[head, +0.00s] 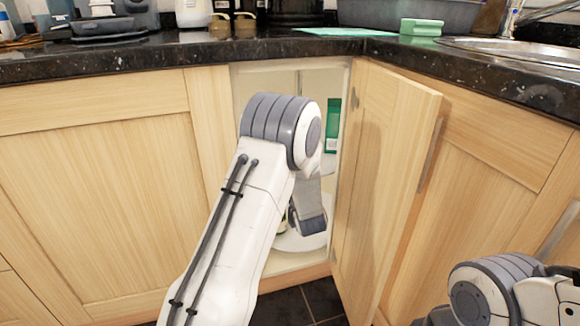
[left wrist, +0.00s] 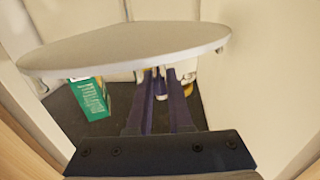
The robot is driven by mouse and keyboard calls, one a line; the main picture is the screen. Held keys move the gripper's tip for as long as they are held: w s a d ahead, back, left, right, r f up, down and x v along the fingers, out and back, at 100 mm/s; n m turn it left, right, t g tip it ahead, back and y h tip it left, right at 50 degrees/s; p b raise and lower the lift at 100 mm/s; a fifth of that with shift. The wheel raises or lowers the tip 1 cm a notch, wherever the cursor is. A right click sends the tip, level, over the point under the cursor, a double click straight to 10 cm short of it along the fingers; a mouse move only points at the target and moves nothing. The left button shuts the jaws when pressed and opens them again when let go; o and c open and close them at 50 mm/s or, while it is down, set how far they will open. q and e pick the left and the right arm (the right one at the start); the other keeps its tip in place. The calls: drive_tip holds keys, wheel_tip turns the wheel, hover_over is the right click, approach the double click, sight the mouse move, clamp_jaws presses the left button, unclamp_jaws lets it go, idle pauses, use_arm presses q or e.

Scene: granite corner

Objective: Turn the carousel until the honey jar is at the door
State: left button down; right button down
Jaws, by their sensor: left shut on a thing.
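The carousel stands in the open corner cupboard, with a pale lower tray (head: 300,240) in the head view. A round pale shelf (left wrist: 125,45) crosses the top of the left wrist view. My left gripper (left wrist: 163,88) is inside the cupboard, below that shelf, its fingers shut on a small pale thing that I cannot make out. In the head view my arm hides the fingertips. A white and yellow thing (left wrist: 187,78) shows just behind the fingers; I cannot tell whether it is the honey jar. My right gripper is out of view.
A green box (head: 333,125) is in the cupboard in the head view; a green and white box (left wrist: 90,95) stands left of the fingers in the wrist view. The open door (head: 385,170) is close right of my left arm. The granite worktop (head: 150,55) overhangs the opening.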

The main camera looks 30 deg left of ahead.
use_arm(q)
drive_tip(key=c, duration=0.8)
unclamp_jaws()
drive_tip(key=shift+c, duration=0.2)
drive_tip(key=p+v, duration=0.3)
drive_tip(key=v, duration=0.7)
drive_tip(key=shift+s+d, duration=0.15)
drive_tip(key=shift+s, duration=0.1)
